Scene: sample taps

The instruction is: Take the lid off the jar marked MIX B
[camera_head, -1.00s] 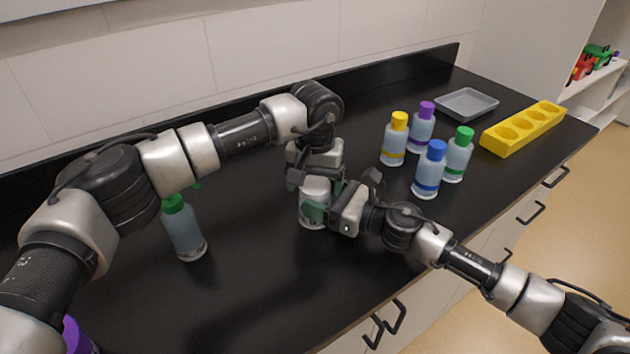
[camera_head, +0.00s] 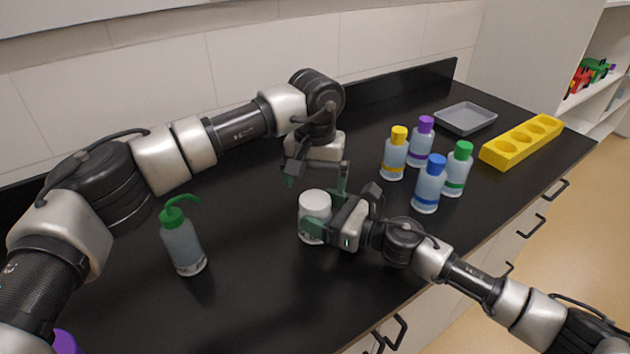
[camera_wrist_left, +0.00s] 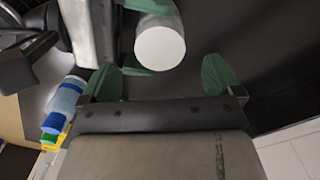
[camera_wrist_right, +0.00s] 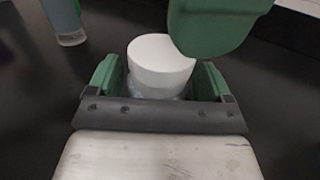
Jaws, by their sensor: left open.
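A jar (camera_head: 309,236) with a white lid (camera_head: 315,201) stands upright on the black bench. I cannot read any marking on it. My right gripper (camera_head: 330,217) is shut on the jar's body from the right, with a green finger on each side in the right wrist view (camera_wrist_right: 158,82). The lid sits on the jar in that view (camera_wrist_right: 160,58). My left gripper (camera_head: 316,182) is open and empty, just behind and above the lid. In the left wrist view the lid (camera_wrist_left: 160,48) shows just beyond the open fingers, clear of them.
A green-topped wash bottle (camera_head: 184,246) stands to the left. Several bottles with yellow, purple, blue (camera_head: 430,185) and green caps stand to the right. Behind them are a grey tray (camera_head: 465,119) and a yellow rack (camera_head: 522,141). A purple top (camera_head: 65,343) shows at bottom left.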

